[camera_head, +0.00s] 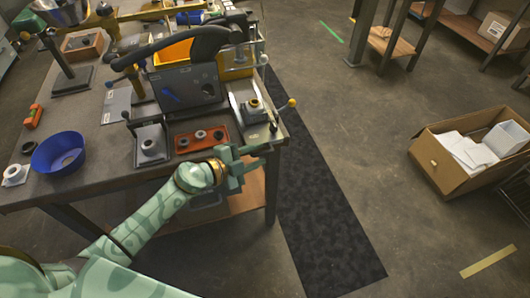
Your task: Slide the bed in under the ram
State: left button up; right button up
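The ram appears to belong to the press with a dark body (188,88) and a long black lever on the workbench. A light grey plate with a small round part on it, which looks like the bed (256,108), sits at the bench's right edge, to the right of the press body. A rod with a yellow ball knob (292,102) sticks out beside it. My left gripper (266,155) is at the bench's front right corner, below and in front of the plate, apart from the knob. Its fingers look parted, with nothing seen between them. My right gripper is out of view.
A red tray (201,138) with dark round parts and a dark stand (151,145) lie close behind my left wrist. A blue bowl (59,153) stands at the front left.

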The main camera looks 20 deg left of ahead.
aim_at(259, 129)
pick_arm(q)
jog(key=x, duration=0.3)
jog(key=shift+w+f+b, duration=0.1)
jog(key=shift+w+b, duration=0.05)
jog(key=shift+b, duration=0.15)
jog(key=shift+d, duration=0.15)
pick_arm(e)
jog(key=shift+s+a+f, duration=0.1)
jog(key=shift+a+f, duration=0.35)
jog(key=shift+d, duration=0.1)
pick_arm(q)
jog(key=shift+c, duration=0.5)
grip_shut()
jog(key=w+a, duration=0.2)
jog(key=w, duration=0.1)
jog(key=shift+w+a+f+b, duration=0.15)
jog(key=shift+a+f+b, duration=0.05)
jog(key=shift+b, duration=0.2)
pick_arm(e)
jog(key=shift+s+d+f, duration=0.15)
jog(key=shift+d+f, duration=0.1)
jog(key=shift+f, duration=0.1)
